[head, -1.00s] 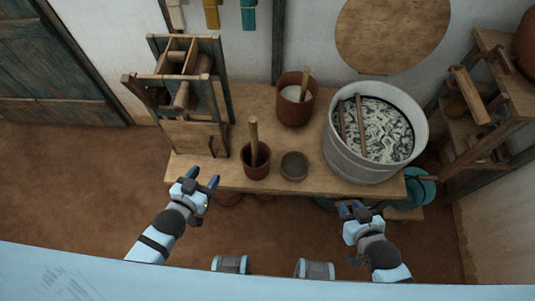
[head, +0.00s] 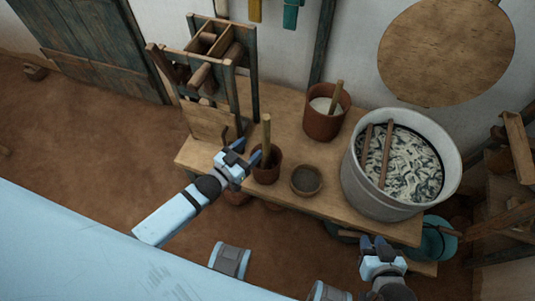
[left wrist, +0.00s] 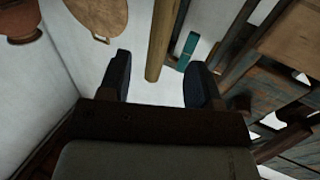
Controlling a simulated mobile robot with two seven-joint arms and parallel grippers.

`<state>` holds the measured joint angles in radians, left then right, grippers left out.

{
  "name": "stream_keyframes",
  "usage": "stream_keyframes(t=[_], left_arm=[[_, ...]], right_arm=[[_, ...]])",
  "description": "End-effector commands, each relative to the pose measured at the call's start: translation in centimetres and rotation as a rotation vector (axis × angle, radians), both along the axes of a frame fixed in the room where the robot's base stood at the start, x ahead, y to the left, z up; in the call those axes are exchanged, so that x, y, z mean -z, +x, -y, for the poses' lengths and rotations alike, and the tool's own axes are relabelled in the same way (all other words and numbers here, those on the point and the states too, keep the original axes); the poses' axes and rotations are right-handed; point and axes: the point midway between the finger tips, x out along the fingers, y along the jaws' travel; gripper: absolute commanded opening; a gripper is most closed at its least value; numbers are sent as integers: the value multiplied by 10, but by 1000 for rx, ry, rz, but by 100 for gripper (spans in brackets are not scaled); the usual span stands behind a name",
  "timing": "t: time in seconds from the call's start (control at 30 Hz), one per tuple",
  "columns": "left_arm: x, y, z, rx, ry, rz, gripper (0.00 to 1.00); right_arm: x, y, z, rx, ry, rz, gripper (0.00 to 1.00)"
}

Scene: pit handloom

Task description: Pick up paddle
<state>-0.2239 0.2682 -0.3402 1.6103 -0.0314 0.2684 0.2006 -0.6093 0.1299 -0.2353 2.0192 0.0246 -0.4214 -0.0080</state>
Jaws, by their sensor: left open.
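A wooden paddle handle (head: 266,131) stands upright out of a small brown pot (head: 268,177) at the bench's front edge; its lower end is hidden in the pot. My left gripper (head: 248,151) is open just left of this handle, fingers pointing at it. In the left wrist view the handle (left wrist: 163,42) rises ahead, between the two open fingers (left wrist: 160,82) as seen from there; I cannot tell whether it touches. A second wooden handle (head: 336,94) leans in a larger brown pot of white paste (head: 325,122). My right gripper (head: 376,245) hangs empty before the bench.
A small dark bowl (head: 306,180) sits right of the front pot. A big grey tub (head: 370,190) with yarn and two sticks stands at the right of the wooden bench (head: 345,210). A wooden frame (head: 215,85) stands at the left, close to my left gripper.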

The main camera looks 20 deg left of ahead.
Motion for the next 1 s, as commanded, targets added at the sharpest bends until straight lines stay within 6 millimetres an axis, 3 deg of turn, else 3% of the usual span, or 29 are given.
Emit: stream_keyframes(t=[0.1, 0.37, 0.7, 1.0], left_arm=[[-1, 23, 9, -1, 0, 1, 58], [0, 43, 18, 0, 0, -1, 58], [1, 85, 35, -1, 0, -1, 58], [2, 89, 37, 0, 1, -2, 58]], right_arm=[[-1, 0, 0, 0, 0, 1, 30], [0, 0, 0, 0, 0, -1, 30], [0, -1, 1, -1, -5, -2, 30], [0, -1, 2, 0, -6, -1, 30]])
